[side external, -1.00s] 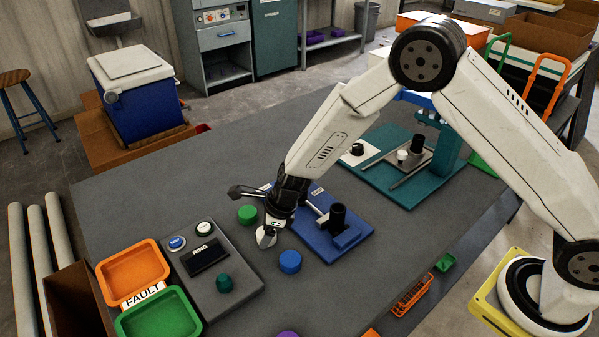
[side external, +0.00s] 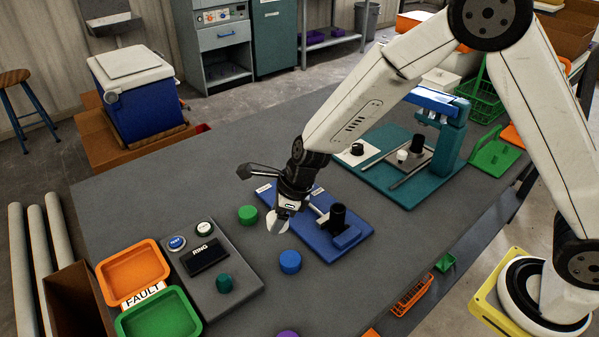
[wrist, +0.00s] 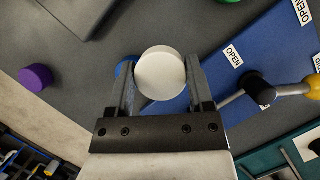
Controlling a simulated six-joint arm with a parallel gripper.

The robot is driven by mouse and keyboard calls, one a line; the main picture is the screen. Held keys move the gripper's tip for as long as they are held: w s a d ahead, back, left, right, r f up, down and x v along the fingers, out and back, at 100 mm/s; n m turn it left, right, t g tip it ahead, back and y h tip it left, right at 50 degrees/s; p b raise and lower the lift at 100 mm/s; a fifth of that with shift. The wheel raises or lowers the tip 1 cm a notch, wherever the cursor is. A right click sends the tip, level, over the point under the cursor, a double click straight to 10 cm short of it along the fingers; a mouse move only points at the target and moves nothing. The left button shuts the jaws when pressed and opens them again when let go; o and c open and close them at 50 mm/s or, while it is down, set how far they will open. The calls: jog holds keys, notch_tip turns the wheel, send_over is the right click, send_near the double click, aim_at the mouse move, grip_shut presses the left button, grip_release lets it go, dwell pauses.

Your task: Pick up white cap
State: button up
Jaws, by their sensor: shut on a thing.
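The white cap (wrist: 160,73) is held between the two fingers of my gripper (wrist: 159,88) in the wrist view. In the side view the white cap (side external: 276,222) shows at the fingertips of my gripper (side external: 281,213), its round face turned partly to the camera. It appears raised above the grey table, between the green cap and the blue cap. My gripper is shut on it. Part of the cap is hidden behind the fingers in the side view.
A green cap (side external: 248,215) and a blue cap (side external: 290,262) stand close by. A blue fixture (side external: 345,238) with a black cup is just right. A grey button panel (side external: 235,290) and orange (side external: 135,268) and green trays (side external: 160,318) lie left. The table's far left is clear.

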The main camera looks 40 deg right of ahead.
jog(key=s+d+r, duration=0.3)
jog(key=s+r, duration=0.2)
jog(key=s, duration=0.4)
jog(key=shift+s+r, duration=0.3)
jog(key=shift+s, duration=0.1)
jog(key=shift+d, duration=0.1)
notch_tip(320, 180, up, 2)
send_over(339, 204)
jog(key=a, duration=0.1)
jog(key=shift+s, duration=0.4)
jog(key=shift+f, duration=0.15)
jog(key=shift+f, duration=2.3)
jog(key=shift+f, duration=1.5)
dwell(1.5)
